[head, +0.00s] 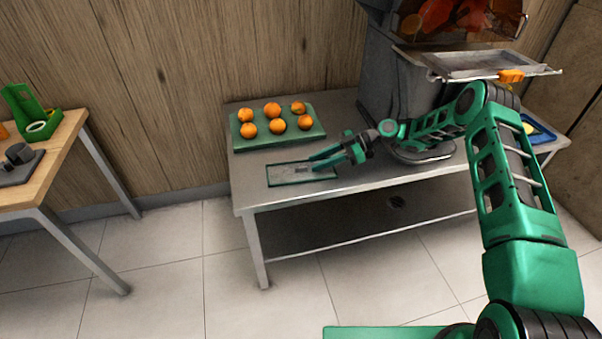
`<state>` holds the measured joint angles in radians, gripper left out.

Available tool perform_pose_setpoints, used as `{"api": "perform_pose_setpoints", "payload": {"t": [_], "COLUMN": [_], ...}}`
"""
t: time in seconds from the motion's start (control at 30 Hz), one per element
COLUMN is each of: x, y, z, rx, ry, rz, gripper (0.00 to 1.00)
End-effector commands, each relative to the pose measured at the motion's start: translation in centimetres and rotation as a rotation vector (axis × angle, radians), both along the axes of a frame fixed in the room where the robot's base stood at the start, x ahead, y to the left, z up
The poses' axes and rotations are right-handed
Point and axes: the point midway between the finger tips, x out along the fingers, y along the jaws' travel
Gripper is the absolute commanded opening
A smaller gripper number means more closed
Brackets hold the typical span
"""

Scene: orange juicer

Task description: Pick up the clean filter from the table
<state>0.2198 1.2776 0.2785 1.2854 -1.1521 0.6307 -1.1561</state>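A flat rectangular piece with a grey mesh-like face and a green edge, which looks like the clean filter (285,174), lies on the metal table (350,186) near its front left. A small dark mark shows near its middle. My gripper (312,162) reaches in from the right, with its fingertips over the right part of this piece. The two green fingers are apart and nothing shows between them. I cannot tell how high the fingertips are above it, or whether they touch it.
A green tray (236,142) with several oranges sits behind the filter. The grey juicer (383,75) stands at the back right, with a metal tray (485,64) jutting out. A blue tray (543,135) lies at the far right. A wooden table (52,168) stands apart on the left.

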Motion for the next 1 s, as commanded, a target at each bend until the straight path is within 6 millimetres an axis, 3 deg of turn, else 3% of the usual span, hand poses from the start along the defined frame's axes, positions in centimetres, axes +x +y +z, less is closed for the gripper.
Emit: {"api": "perform_pose_setpoints", "payload": {"t": [0.3,0.57,0.7,1.0], "x": [-0.7,-0.8,-0.8,-0.7], "y": [3.9,4.4,4.4,4.4], "z": [-1.2,-1.4,-1.4,-1.3], "rx": [0.000,0.000,0.000,0.000], "ry": [0.001,0.000,0.000,-0.001], "rz": [0.003,0.000,0.000,0.000], "gripper": [0.28,0.28,0.00,0.00]}}
